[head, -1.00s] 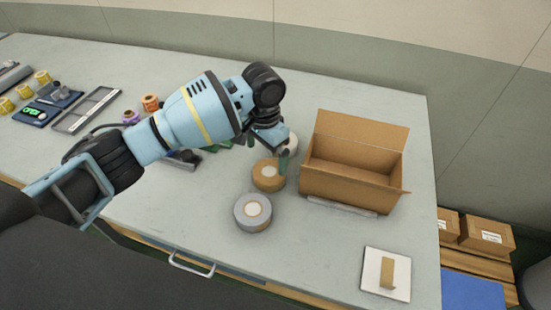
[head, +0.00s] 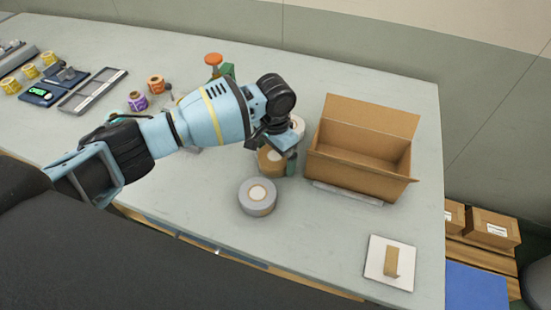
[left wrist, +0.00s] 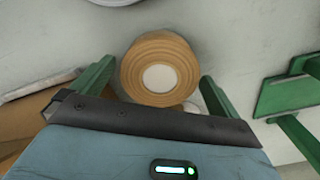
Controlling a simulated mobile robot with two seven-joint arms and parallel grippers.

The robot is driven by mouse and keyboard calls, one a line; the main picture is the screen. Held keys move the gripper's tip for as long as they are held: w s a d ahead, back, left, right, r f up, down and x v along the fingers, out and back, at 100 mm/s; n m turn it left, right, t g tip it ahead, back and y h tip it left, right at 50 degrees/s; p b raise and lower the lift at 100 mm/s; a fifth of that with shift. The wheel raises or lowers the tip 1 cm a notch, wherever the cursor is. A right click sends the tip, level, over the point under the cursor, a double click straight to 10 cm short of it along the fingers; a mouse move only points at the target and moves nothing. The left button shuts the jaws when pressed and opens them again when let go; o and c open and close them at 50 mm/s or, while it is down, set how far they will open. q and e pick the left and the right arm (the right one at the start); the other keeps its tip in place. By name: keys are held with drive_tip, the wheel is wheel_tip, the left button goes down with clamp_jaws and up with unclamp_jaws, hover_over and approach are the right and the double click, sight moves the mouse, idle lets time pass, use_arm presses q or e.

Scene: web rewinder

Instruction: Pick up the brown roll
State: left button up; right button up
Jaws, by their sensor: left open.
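The brown roll (head: 267,161) lies flat on the grey table and is partly hidden by my left gripper (head: 277,156) in the head view. In the left wrist view the brown roll (left wrist: 135,72) shows its round top face with a white core. My left gripper (left wrist: 160,72) is open, with one green finger on each side of the roll in that view. I cannot tell whether the fingers touch it or how far down they reach. My right gripper is not in view.
A grey roll (head: 257,196) lies in front of the brown roll, and a white roll (head: 298,125) behind it. An open cardboard box (head: 350,172) stands close on the right. A white plate with a brown block (head: 391,262) lies at the front right. The front middle of the table is clear.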

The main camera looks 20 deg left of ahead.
sight(275, 155)
use_arm(q)
drive_tip(key=shift+f, duration=0.4)
drive_tip(key=c, duration=1)
drive_tip(key=shift+r, duration=0.1)
drive_tip(key=shift+c, duration=0.2)
wheel_tip(275, 155, up, 10)
drive_tip(key=shift+f+p, duration=0.1)
drive_tip(key=shift+p, duration=0.4)
